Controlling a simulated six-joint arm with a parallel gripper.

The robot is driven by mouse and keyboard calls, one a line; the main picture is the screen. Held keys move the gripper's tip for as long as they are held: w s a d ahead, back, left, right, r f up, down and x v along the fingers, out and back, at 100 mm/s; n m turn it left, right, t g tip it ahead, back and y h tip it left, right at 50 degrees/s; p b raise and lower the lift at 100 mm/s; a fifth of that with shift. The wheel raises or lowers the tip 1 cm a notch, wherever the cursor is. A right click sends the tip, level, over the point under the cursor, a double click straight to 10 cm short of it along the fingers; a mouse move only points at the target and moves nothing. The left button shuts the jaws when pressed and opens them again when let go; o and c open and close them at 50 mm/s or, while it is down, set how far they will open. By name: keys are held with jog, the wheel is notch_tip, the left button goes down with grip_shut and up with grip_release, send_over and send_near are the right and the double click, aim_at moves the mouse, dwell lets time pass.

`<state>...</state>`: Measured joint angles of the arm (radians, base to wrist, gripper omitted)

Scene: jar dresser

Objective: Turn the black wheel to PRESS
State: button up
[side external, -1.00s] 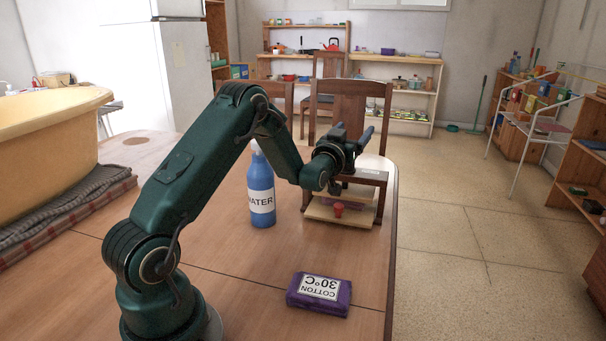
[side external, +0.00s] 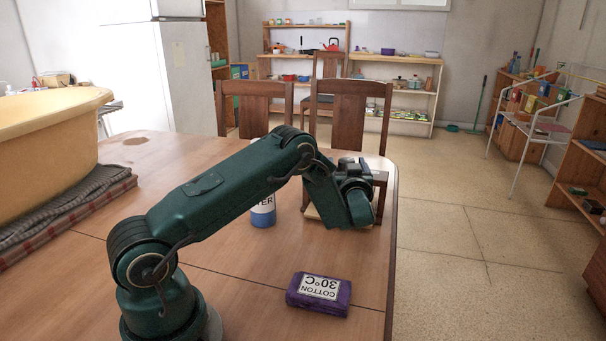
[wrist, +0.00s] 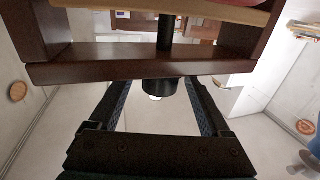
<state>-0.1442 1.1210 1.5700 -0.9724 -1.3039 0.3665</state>
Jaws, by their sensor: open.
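The wooden press stands at the table's right rear. In the side external view my wrist hides most of it, leaving part of its dark crossbar (side external: 380,177) and pale base (side external: 312,213) in sight. In the wrist view, the dark crossbar (wrist: 140,63) runs across the picture, with a black shaft (wrist: 166,32) beyond it. The black wheel (wrist: 157,94) shows between the fingers of my open gripper (wrist: 159,85), with gaps on both sides. I see no readable PRESS mark. In the side external view my gripper's fingers are hidden.
A blue WATER bottle (side external: 263,214) stands left of the press, partly behind my arm. A purple COTTON 30°C box (side external: 319,294) lies near the front right. The table's right edge is close to the press. Wooden chairs (side external: 349,112) stand behind the table.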

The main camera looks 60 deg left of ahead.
aim_at(345, 158)
jog(key=shift+x, duration=1.85)
grip_shut()
